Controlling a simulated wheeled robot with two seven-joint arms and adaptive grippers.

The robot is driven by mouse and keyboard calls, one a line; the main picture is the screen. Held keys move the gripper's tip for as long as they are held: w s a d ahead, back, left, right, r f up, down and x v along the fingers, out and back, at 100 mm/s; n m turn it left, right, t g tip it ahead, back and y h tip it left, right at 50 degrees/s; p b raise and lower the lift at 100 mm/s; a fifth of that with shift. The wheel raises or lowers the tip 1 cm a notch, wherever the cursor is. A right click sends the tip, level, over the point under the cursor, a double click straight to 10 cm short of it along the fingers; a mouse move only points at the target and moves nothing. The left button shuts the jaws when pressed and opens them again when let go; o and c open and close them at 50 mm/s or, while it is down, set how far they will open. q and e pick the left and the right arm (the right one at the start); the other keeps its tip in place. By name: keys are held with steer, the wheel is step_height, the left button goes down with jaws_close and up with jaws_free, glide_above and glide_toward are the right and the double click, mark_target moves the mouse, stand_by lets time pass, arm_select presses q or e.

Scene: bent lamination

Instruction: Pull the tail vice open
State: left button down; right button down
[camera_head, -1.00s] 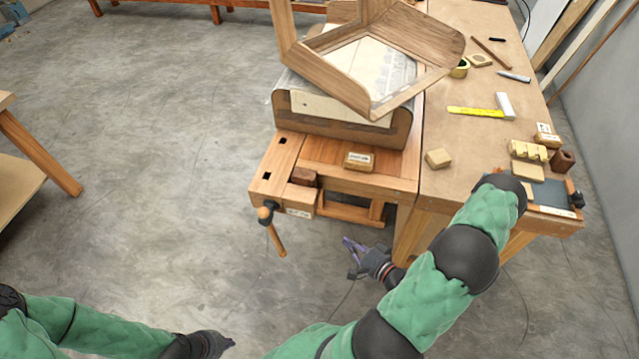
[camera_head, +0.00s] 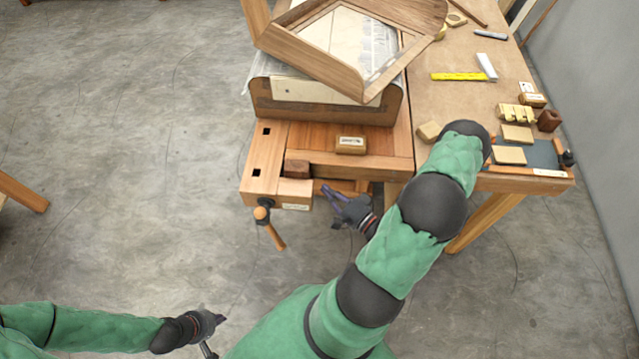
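The tail vice (camera_head: 293,192) is at the front left corner of the wooden bench, with a labelled front face. Its wooden handle (camera_head: 274,236) hangs tilted from a dark screw end with a round knob, below the jaw. A dark wooden block (camera_head: 297,167) sits in the vice gap. My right gripper (camera_head: 330,196) is just right of the vice's front face, under the bench edge. Its purple fingers look spread apart with nothing between them. My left gripper (camera_head: 208,340) is low at the picture's bottom, far from the vice, and its fingers are partly cut off.
A small labelled block (camera_head: 351,145) lies on the bench near the vice. Behind it a wooden frame (camera_head: 300,50) rests on a plastic-covered form (camera_head: 326,100). Tools and blocks lie on the right table (camera_head: 450,100).

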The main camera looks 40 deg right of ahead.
steer(key=shift+w+a, duration=0.1)
steer(key=shift+w, duration=1.85)
steer(key=shift+s, duration=0.1)
steer(key=shift+s+a, duration=0.65)
steer(key=shift+a, duration=0.25)
